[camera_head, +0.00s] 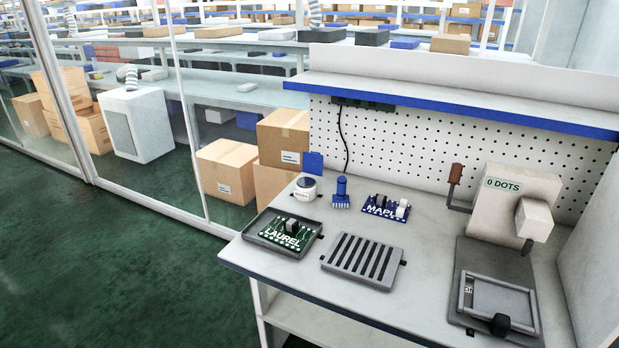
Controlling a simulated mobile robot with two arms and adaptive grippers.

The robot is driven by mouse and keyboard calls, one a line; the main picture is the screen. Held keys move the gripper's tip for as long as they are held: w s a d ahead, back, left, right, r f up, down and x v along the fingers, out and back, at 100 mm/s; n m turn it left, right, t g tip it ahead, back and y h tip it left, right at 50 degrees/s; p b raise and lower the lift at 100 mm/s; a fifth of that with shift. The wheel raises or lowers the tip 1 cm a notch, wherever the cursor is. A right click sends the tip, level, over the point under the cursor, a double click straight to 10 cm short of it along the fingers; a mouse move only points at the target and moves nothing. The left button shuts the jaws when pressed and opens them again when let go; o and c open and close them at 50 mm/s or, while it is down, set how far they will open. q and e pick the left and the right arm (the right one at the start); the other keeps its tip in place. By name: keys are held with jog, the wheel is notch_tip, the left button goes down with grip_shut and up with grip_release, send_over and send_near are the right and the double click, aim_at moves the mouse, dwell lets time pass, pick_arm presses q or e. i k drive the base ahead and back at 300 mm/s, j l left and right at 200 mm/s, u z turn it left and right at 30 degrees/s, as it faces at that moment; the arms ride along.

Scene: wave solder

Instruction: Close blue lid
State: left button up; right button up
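A flat blue panel (313,162), which looks like the blue lid, stands upright at the back left edge of the workbench. It is just behind a small white round jar (306,190) with a dark top or opening. The panel looks raised rather than lying over the jar. I cannot tell whether the two are joined. Neither of my grippers is in view.
On the bench (340,290) are a blue upright tool (341,192), a blue MAPLE board (386,206), a green LAUREL board (284,236) in a dark tray, a slotted grey plate (362,260) and a "0 DOTS" machine (510,210). A perforated wall (450,150) stands behind.

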aim_at(312, 162)
jog(key=i+j+z, duration=0.1)
jog(key=z, duration=0.25)
jog(key=j+z, duration=0.1)
jog(key=z, duration=0.3)
jog(key=i+j+z, duration=0.1)
jog(key=z, duration=0.25)
jog(key=i+j+z, duration=0.2)
jog(key=j+z, duration=0.2)
jog(key=j, duration=0.9)
jog(key=j+z, duration=0.4)
jog(key=j, duration=0.9)
